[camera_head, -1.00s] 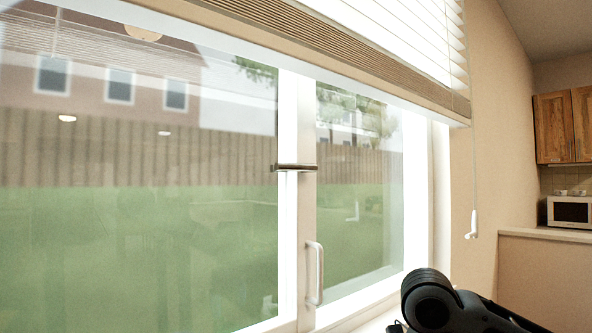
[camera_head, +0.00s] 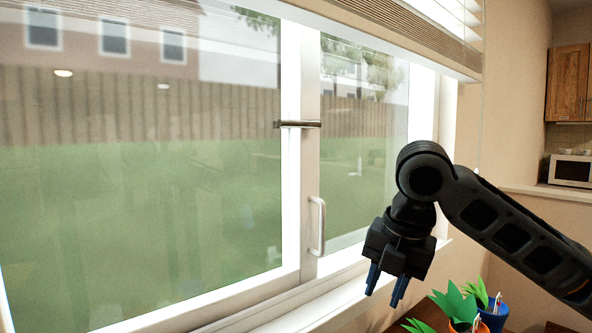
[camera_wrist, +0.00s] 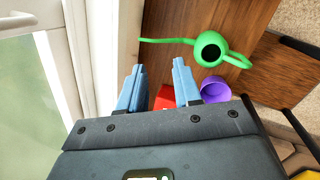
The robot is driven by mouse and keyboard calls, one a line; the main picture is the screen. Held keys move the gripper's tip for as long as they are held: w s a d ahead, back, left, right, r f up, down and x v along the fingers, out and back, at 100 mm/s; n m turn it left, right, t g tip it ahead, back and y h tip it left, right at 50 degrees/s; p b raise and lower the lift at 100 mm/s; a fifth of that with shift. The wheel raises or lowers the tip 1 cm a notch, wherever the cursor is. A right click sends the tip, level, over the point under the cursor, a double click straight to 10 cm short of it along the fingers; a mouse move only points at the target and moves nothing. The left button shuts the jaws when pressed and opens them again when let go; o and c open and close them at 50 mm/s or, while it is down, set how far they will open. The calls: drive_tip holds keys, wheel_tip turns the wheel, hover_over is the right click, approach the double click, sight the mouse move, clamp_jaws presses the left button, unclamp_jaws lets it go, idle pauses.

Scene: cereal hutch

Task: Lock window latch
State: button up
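The window latch (camera_head: 297,124) is a small dark metal bar lying level across the white frame where the two window panes meet, in the head view. A white pull handle (camera_head: 317,226) stands upright on the right sash below it. My gripper (camera_head: 384,287) points down in front of the sill, to the right of and well below the latch, touching neither. Its two blue fingers are apart with nothing between them, as the wrist view (camera_wrist: 160,82) also shows. The latch is not in the wrist view.
Potted plants, one in a blue pot (camera_head: 493,318), stand below my arm. The wrist view shows a green watering can (camera_wrist: 210,48), a purple pot (camera_wrist: 215,90) and a red object (camera_wrist: 165,97) on a wooden surface. Blinds (camera_head: 425,35) hang above the window.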

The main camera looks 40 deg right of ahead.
drive_tip(key=w+r+m, duration=0.1)
drive_tip(key=r+m, duration=0.1)
drive_tip(key=r, duration=0.1)
drive_tip(key=w+r+m+t+p, duration=0.1)
drive_tip(key=r+m, duration=0.1)
drive_tip(key=r, duration=0.2)
drive_tip(key=w+a+r+m+t, duration=0.1)
drive_tip(key=r+m, duration=0.1)
drive_tip(key=r, duration=0.1)
drive_tip(key=shift+w+a+r+m+p, duration=0.1)
drive_tip(key=shift+w+r+m+p, duration=0.2)
drive_tip(key=shift+w+r+m, duration=0.1)
clamp_jaws()
drive_tip(key=w+a+r+m+t+p, duration=0.1)
drive_tip(key=a+r+m+t, duration=0.2)
drive_tip(key=r+m, duration=0.4)
drive_tip(key=w+a+r+m+t+y+p, duration=0.1)
drive_tip(key=r+m, duration=0.7)
drive_tip(key=r, duration=0.9)
drive_tip(key=shift+w+a+r+t+p, duration=0.15)
drive_tip(key=shift+w+a+t+p, duration=0.05)
drive_tip(key=shift+a+t+p, duration=0.7)
